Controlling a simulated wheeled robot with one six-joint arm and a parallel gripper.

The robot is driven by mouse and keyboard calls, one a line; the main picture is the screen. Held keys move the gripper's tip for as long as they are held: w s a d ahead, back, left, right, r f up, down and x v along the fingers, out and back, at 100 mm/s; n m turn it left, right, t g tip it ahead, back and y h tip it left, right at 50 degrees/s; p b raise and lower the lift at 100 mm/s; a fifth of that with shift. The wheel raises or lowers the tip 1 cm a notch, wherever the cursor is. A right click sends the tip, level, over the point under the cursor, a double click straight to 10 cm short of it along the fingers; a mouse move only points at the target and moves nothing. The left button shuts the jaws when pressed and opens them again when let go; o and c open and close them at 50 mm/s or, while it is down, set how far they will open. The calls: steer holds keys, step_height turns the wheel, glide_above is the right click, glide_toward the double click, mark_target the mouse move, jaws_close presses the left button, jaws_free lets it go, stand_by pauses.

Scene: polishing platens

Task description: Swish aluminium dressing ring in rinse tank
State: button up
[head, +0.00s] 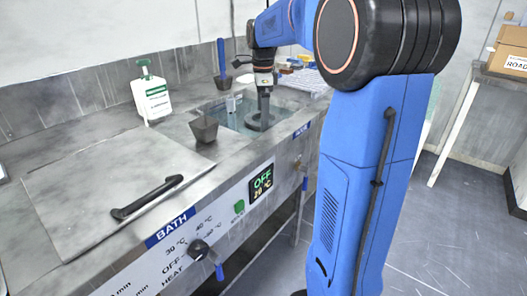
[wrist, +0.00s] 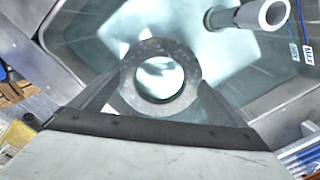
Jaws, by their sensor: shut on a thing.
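The grey aluminium dressing ring (wrist: 158,46) is held between the two fingers of my gripper (wrist: 162,84) in the wrist view. The ring is inside the tank opening, clear of the walls in the wrist view. Whether it is under the water surface I cannot tell. The tank walls and bright, pale water (wrist: 100,60) show around and through the ring.
A grey pipe (wrist: 250,14) reaches into the tank near the ring. A white bottle (head: 150,95) and a blue-handled tool (head: 221,60) stand behind. A lid with a black handle (head: 147,197) covers the bath at left.

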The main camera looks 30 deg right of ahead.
step_height(320, 180, up, 8)
steer(key=shift+f, duration=0.25)
stand_by(0.5)
stand_by(1.3)
